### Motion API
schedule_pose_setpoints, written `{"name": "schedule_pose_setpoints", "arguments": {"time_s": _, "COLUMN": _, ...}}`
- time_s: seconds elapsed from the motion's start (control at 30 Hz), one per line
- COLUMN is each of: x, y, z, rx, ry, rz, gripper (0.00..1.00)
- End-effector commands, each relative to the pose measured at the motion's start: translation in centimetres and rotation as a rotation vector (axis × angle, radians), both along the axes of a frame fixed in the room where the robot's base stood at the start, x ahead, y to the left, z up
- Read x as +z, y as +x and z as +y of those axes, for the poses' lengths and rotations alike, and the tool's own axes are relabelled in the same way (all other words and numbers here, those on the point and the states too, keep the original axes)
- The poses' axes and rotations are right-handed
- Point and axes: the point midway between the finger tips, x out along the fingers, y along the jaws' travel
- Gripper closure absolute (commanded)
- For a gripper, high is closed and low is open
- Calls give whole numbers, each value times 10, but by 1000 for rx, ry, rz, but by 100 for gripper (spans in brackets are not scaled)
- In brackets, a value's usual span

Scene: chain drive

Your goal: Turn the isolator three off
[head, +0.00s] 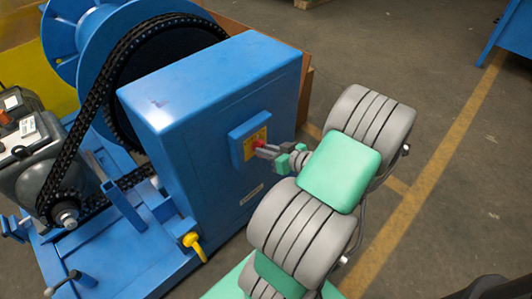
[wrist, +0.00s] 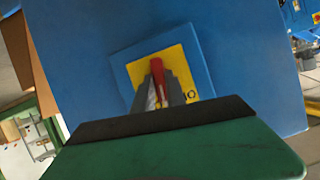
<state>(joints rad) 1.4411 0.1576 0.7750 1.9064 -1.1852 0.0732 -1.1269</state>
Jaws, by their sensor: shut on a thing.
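The isolator is a red handle on a yellow plate (head: 250,143), set in a blue box on the side of the blue cabinet (head: 215,80). In the wrist view the red handle (wrist: 157,72) stands nearly upright, leaning slightly, on the yellow plate (wrist: 180,62). My gripper (head: 263,150) reaches the handle from the right in the head view. Its grey fingers (wrist: 158,92) are shut on the red handle, one on each side. The fingers hide the handle's lower part and most of the plate's markings. I cannot read which position the handle is in.
A black chain (head: 85,125) runs from a large blue wheel to a small sprocket by the grey motor (head: 40,140). A yellow lever (head: 194,244) stands low at the cabinet's front corner. The floor right of my arm is open, with yellow lines.

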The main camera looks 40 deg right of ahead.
Motion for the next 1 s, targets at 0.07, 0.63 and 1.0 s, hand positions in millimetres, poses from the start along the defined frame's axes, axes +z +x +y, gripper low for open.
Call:
{"name": "schedule_pose_setpoints", "arguments": {"time_s": 0.07, "x": -4, "y": 0, "z": 1, "rx": 0, "ry": -76, "rz": -2, "gripper": 100}}
{"name": "schedule_pose_setpoints", "arguments": {"time_s": 0.63, "x": -9, "y": 0, "z": 5, "rx": 1, "ry": -612, "rz": -18, "gripper": 100}}
{"name": "schedule_pose_setpoints", "arguments": {"time_s": 1.0, "x": -7, "y": 0, "z": 7, "rx": 0, "ry": -856, "rz": -25, "gripper": 100}}
